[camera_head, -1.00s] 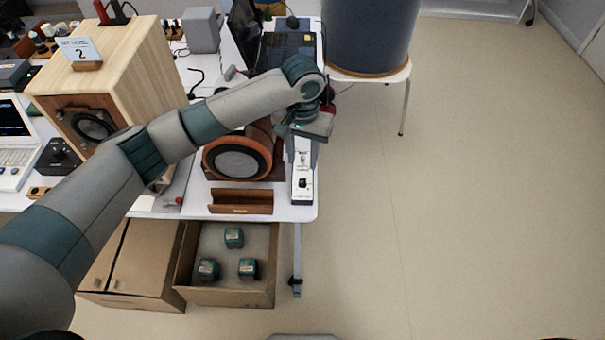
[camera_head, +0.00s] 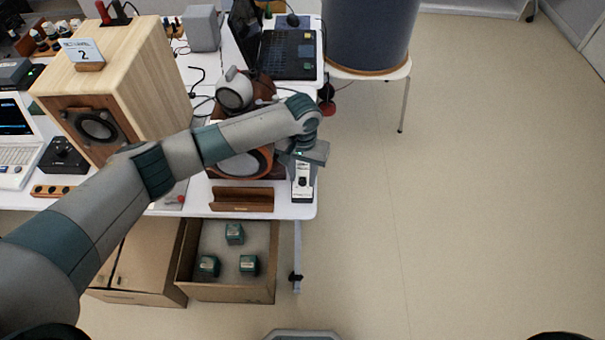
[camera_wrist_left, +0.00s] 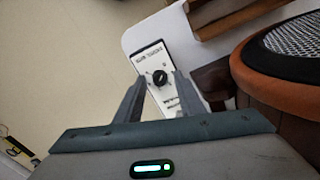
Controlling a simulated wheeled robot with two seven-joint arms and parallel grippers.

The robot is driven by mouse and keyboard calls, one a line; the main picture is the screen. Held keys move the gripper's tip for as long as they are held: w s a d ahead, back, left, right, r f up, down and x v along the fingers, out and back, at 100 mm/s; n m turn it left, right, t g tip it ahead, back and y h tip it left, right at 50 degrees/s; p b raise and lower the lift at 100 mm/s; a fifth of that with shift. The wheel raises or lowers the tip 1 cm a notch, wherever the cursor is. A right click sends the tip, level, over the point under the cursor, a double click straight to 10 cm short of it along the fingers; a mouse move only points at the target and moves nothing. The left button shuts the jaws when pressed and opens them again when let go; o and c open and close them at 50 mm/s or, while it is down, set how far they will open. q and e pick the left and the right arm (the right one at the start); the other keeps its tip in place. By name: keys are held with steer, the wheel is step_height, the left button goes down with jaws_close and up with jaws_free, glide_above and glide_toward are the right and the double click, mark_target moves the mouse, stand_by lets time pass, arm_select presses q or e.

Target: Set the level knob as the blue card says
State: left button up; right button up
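The level knob (camera_head: 302,182) is a small black round knob on a narrow white panel (camera_head: 302,194) near the table's front right corner. It also shows in the wrist view as a black knob (camera_wrist_left: 160,77) with a white mark. My left gripper (camera_wrist_left: 158,92) is open and empty, its fingertips either side of the knob's near side in that view. I cannot tell whether they touch it. In the head view the left gripper (camera_head: 303,163) hides the panel's far part. The pale blue card (camera_head: 82,51) on the wooden speaker box reads 2. My right gripper is not in view.
A round orange-rimmed speaker (camera_head: 244,163) stands left of the panel, with a brown wooden holder (camera_head: 242,199) at the table's front edge. An open laptop (camera_head: 288,55) lies behind. A carton (camera_head: 225,290) with several green blocks is below. The floor on the right is clear.

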arm_select(q)
jaws_close()
steer(key=shift+m, duration=0.4)
steer(key=shift+r+m+p, duration=0.1)
steer(key=shift+m+p, duration=0.45)
steer(key=shift+m, duration=0.05)
steer(key=shift+m+p, duration=0.5)
steer(key=shift+m, duration=0.7)
steer(key=m+p, duration=0.1)
steer(key=m, duration=0.9)
steer(key=shift+m, duration=0.4)
steer(key=m, duration=0.6)
